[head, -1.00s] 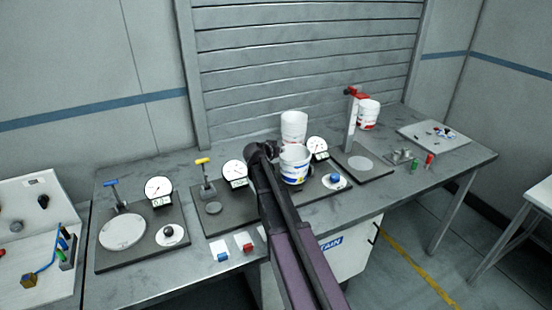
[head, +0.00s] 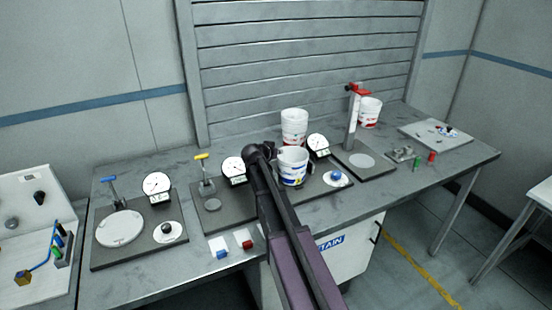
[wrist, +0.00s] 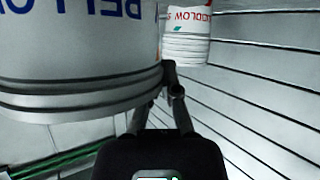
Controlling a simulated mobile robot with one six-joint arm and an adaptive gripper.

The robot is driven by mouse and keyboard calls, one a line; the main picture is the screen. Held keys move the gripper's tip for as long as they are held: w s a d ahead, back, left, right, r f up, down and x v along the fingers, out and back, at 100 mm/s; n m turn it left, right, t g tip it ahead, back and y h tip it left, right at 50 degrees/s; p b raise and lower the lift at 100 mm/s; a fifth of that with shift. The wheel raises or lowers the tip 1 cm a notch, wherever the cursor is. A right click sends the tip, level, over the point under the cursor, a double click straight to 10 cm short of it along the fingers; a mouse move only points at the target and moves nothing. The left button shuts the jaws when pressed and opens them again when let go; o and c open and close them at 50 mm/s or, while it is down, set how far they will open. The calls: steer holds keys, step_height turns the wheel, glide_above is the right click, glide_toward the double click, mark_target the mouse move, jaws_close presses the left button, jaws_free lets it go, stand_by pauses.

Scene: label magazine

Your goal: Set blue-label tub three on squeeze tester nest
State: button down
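The blue-label tub (head: 292,168) is white with blue print and sits at my gripper (head: 276,155), over the right half of the middle dark plate. In the wrist view its ribbed rim and large blue letters (wrist: 80,60) fill the upper left, inverted. My gripper's fingers (wrist: 158,105) are at the tub's rim and appear shut on its wall; the exact contact is partly hidden. My arm hides part of the plate. Whether the tub touches the plate is unclear. I cannot tell which station is the squeeze tester nest.
Red-label tubs (head: 294,122) stand stacked behind, also in the wrist view (wrist: 188,35). Another tub (head: 369,110) stands by the red-topped post (head: 353,115). Dial gauges (head: 318,145) and a blue knob (head: 337,176) flank the tub.

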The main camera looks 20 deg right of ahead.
steer(key=shift+f, duration=0.45)
steer(key=c, duration=0.8)
jaws_free()
steer(key=shift+r, duration=0.15)
steer(key=shift+r, duration=0.15)
steer(key=p+v, duration=0.5)
steer(key=v, duration=0.7)
steer(key=shift+s, duration=0.1)
